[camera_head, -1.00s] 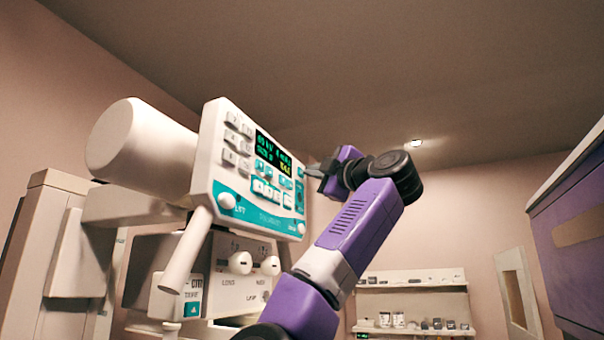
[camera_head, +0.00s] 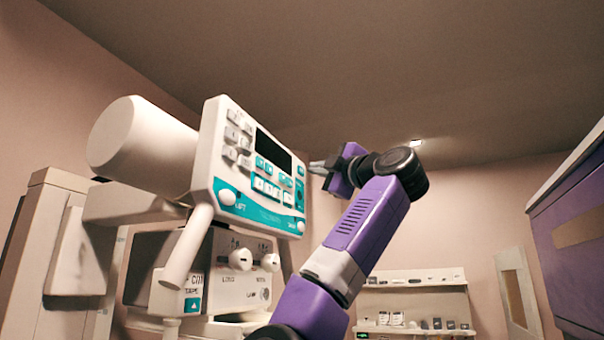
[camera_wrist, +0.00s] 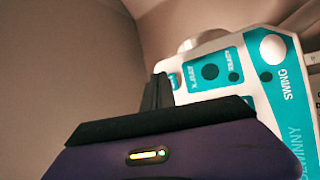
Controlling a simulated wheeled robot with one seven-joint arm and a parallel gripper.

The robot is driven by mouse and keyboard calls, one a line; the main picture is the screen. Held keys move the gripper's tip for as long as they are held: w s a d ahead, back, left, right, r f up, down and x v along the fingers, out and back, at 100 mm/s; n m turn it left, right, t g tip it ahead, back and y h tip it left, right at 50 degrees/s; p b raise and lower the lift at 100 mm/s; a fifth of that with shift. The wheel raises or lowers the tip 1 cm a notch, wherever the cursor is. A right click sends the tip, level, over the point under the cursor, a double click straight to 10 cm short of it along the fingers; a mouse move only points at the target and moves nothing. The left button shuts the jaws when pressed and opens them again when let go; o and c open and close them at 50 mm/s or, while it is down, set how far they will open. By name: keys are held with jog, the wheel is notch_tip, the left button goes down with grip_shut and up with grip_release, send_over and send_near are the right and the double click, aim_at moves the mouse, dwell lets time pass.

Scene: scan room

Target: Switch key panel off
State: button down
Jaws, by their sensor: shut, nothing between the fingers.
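The key panel (camera_head: 255,170) is a white and teal control face with several keys and round knobs, on the large white machine head in the head view. Its display (camera_head: 273,151) is dark. My gripper (camera_head: 312,167) is shut and empty, at the panel's upper right edge, pointing left. In the wrist view the shut fingers (camera_wrist: 157,92) stand close to the teal strip of the panel (camera_wrist: 215,72), near its end. A small gap seems to show between fingertips and panel in the head view; contact cannot be told.
A lower box with two white knobs (camera_head: 254,260) sits under the panel. A white cylinder (camera_head: 140,145) juts out at left. A purple cabinet (camera_head: 570,230) stands at right, and shelves (camera_head: 415,300) are at the back.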

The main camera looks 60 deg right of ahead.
jog(key=shift+s, duration=0.15)
jog(key=shift+s+d+b, duration=0.2)
jog(key=shift+s+b, duration=0.65)
jog(key=shift+s, duration=1.65)
